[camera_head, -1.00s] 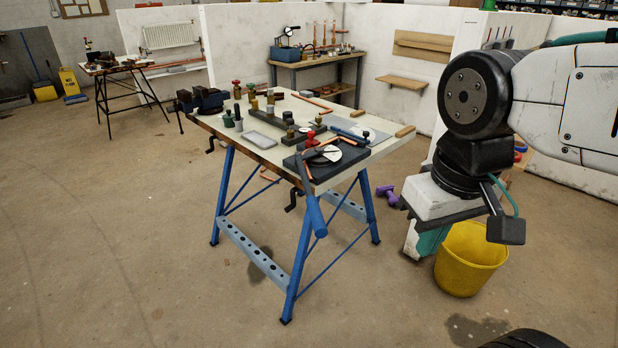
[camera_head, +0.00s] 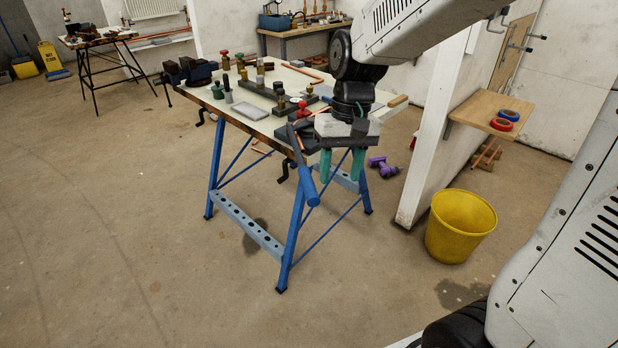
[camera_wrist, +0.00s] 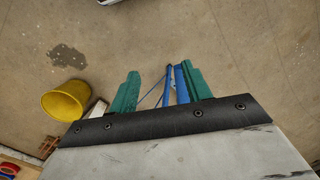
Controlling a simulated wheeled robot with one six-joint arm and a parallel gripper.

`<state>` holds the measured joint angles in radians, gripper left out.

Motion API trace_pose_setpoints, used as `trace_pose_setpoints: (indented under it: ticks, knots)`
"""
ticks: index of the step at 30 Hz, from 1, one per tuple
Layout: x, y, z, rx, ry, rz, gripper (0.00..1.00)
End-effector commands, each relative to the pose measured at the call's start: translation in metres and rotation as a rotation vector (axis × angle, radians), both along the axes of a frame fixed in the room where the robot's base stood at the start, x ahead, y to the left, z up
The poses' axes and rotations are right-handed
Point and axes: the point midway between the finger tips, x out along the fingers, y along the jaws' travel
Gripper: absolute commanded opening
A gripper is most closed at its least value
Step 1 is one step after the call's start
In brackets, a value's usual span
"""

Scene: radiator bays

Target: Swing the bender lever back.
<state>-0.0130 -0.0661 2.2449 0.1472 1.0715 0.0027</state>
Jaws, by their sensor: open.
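The pipe bender's dark base (camera_head: 284,131) sits at the near corner of the workbench (camera_head: 262,122), largely hidden behind my gripper. Its lever (camera_head: 296,146) slopes down over the bench edge and ends in a blue handle (camera_head: 307,186). My gripper (camera_head: 341,166) points down beside the bench corner, to the right of the handle. Its two teal fingers are apart, and I see nothing held. In the wrist view, blue bars (camera_wrist: 180,84) show between the fingers, near the right one; I cannot tell handle from bench leg there.
Blue trestle legs (camera_head: 296,243) stand under the bench. Vices, fittings and stands crowd its top. A yellow bucket (camera_head: 460,226) and purple dumbbells (camera_head: 383,167) are on the floor to the right. The floor at front left is clear.

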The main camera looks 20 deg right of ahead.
Motion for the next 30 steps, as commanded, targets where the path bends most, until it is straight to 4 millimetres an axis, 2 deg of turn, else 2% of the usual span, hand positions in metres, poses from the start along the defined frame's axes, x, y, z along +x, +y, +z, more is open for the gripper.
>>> trace_pose_setpoints:
  ticks: [1,5,9,14,24,30]
  knots:
    - [0.018,0.003,-0.009,0.010,0.000,-0.010,0.49]
    - [0.057,0.010,-0.020,0.037,-0.029,-0.042,0.49]
    - [0.089,0.016,-0.011,0.063,-0.107,-0.073,0.49]
    - [0.092,0.019,-0.025,0.064,-0.119,-0.079,0.49]
    - [0.092,0.029,-0.076,0.064,-0.118,-0.077,0.49]
    - [0.093,0.031,-0.086,0.063,-0.120,-0.078,0.49]
